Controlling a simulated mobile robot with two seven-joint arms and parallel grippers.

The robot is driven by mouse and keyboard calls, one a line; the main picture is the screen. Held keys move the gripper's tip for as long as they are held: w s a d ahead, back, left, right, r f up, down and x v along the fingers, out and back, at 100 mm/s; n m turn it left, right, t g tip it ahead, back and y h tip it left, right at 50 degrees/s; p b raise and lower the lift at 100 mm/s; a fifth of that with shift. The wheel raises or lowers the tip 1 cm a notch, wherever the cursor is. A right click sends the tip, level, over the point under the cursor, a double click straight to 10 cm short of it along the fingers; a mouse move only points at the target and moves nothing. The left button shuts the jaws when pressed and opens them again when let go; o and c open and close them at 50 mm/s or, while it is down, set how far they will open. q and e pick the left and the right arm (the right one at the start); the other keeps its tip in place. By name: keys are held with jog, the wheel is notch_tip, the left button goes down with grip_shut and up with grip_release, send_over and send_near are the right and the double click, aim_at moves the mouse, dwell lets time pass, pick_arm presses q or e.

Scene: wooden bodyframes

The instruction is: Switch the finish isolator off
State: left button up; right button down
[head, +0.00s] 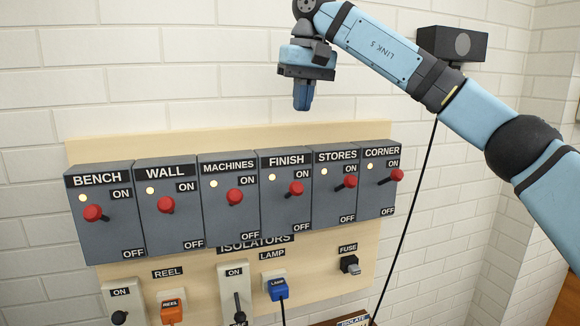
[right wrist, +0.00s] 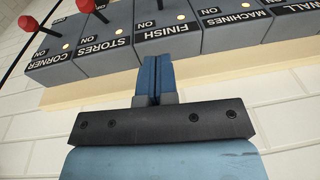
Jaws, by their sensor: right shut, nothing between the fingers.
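The finish isolator (head: 286,215) is a grey box on the wall board, labelled FINISH, with ON above and OFF at the bottom. Its red-knobbed lever (head: 295,188) sits near the ON mark, and a small light glows at its upper left. My right gripper (head: 303,103) is shut and empty, pointing down above the FINISH box and clear of it. In the right wrist view the shut blue fingers (right wrist: 154,72) show just in front of the top of the finish isolator (right wrist: 166,35); its lever is not visible there. My left gripper is not in view.
Isolators flank it: MACHINES (head: 231,220) on the left and STORES (head: 335,205) on the right, levers near ON. BENCH (head: 107,235), WALL (head: 168,230) and CORNER (head: 379,200) share the board. Below are a lamp plug (head: 277,289) and fuse (head: 349,264). A black cable hangs right.

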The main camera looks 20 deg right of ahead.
jog(key=shift+d+r, duration=0.3)
jog(key=shift+r, duration=0.05)
jog(key=shift+s, duration=0.1)
send_over(298, 182)
jog(key=w+d, duration=0.1)
jog(key=w, duration=0.2)
notch_tip(298, 182, down, 10)
jog(key=f, duration=0.1)
jog(key=s+f+p, duration=0.1)
jog(key=shift+s+a+f, duration=0.2)
jog(key=shift+f, duration=0.2)
jog(key=shift+s+a+f, duration=0.1)
jog(key=shift+s+f, duration=0.05)
jog(key=shift+f, duration=0.25)
